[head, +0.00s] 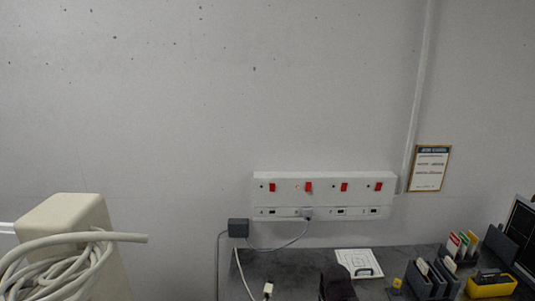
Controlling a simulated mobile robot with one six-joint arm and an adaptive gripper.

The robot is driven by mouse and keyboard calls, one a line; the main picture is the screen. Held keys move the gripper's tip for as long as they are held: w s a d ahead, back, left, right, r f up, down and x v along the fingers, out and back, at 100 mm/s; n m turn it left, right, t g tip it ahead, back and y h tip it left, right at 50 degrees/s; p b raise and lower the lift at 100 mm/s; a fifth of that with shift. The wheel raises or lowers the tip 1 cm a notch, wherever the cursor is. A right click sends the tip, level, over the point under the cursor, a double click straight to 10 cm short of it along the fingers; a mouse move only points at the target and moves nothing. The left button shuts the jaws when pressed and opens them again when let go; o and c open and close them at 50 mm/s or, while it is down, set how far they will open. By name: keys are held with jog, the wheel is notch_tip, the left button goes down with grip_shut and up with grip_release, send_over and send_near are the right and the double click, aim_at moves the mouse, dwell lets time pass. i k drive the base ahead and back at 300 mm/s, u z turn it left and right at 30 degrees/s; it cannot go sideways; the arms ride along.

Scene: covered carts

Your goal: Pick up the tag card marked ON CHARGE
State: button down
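Several tag cards stand in dark holders at the right end of the grey worktop. The back holder has cards with red, green and yellow tops (463,242). The front holder (437,280) has pale cards (422,267) in its slots. The print on the cards is too small to read, so I cannot tell which is marked ON CHARGE. My gripper's fingers do not show. A dark rounded shape rises at the bottom edge, left of the holders, and I cannot tell what it is.
A white socket panel (325,181) with red switches is on the wall. A grey plug box (238,228) and cables hang at the worktop's left. A white marked plate (358,263), a yellow bin (491,287) and a dark screen (524,235) are near the holders. A cream box (65,217) with coiled cable stands left.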

aim_at(474, 240)
jog(key=z, duration=1.15)
jog(key=k, duration=0.65)
jog(key=z, duration=0.35)
jog(key=i, duration=1.35)
jog(key=u, duration=0.15)
